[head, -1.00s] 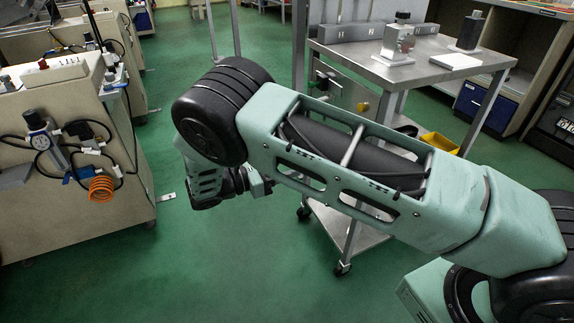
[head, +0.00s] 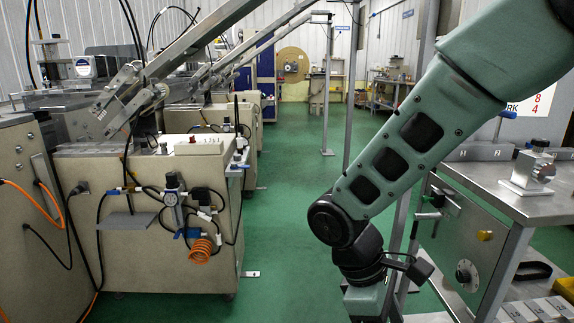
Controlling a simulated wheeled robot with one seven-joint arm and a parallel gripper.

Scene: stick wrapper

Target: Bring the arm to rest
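My green and black arm (head: 400,150) comes in from the upper right and slants down to the lower middle of the head view. Its black wrist joint (head: 350,235) sits left of the metal cart, with a green link (head: 368,300) below it running out of the bottom edge. The gripper fingers are cut off below the picture, so whether they are open or shut does not show, nor whether they hold anything.
A metal cart (head: 520,205) with a clamp block (head: 533,170) on top stands at right, close to the arm. Beige machines (head: 160,240) with hoses and gauges line the left. The green floor aisle (head: 290,200) between is clear.

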